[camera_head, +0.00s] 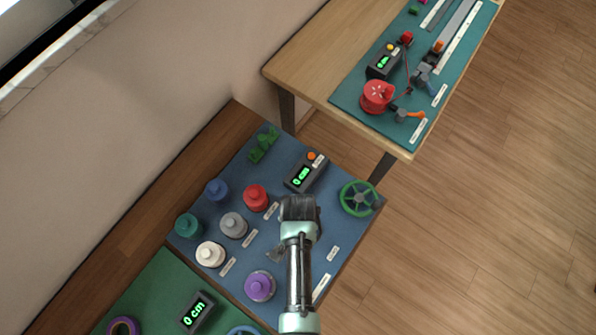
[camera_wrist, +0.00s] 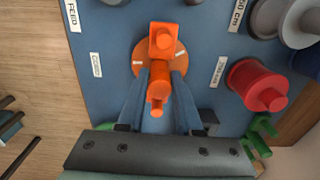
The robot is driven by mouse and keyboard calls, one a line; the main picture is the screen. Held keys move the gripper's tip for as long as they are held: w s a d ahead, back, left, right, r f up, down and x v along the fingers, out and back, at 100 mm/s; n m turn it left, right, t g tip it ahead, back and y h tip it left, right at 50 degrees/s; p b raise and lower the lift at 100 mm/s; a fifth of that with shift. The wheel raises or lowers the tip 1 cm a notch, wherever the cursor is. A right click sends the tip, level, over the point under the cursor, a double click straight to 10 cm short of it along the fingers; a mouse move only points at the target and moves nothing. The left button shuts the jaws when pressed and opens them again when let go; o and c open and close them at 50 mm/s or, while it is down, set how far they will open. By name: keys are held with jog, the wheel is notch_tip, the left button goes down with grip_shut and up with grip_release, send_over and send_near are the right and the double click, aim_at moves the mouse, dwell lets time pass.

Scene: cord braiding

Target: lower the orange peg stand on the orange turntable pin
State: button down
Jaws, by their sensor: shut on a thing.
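In the wrist view, my gripper (camera_wrist: 160,76) is shut on the orange peg stand (camera_wrist: 159,82), with a finger on each side of it. The stand has a squarish block with a round knob at its far end and a rod reaching back toward the palm. The round orange turntable (camera_wrist: 180,60) lies behind the stand on the blue mat, with small white labels on it. The stand overlaps the turntable's middle and hides its pin. I cannot tell whether they touch. In the head view, my gripper (camera_head: 298,212) is over the blue mat and hides the stand and turntable.
Red (camera_head: 256,197), grey (camera_head: 233,225), white (camera_head: 210,254) and purple (camera_head: 260,286) spools stand on the blue mat (camera_head: 318,240). A counter box (camera_head: 306,172) and a green spoked wheel (camera_head: 359,198) are behind and to the right. The red spool (camera_wrist: 259,85) is right of the turntable in the wrist view.

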jog(key=shift+f, duration=0.35)
jog(key=c, duration=0.5)
grip_release()
jog(key=shift+r, duration=0.1)
notch_tip(320, 180, up, 8)
jog(key=p, duration=0.7)
jog(key=shift+p, duration=0.4)
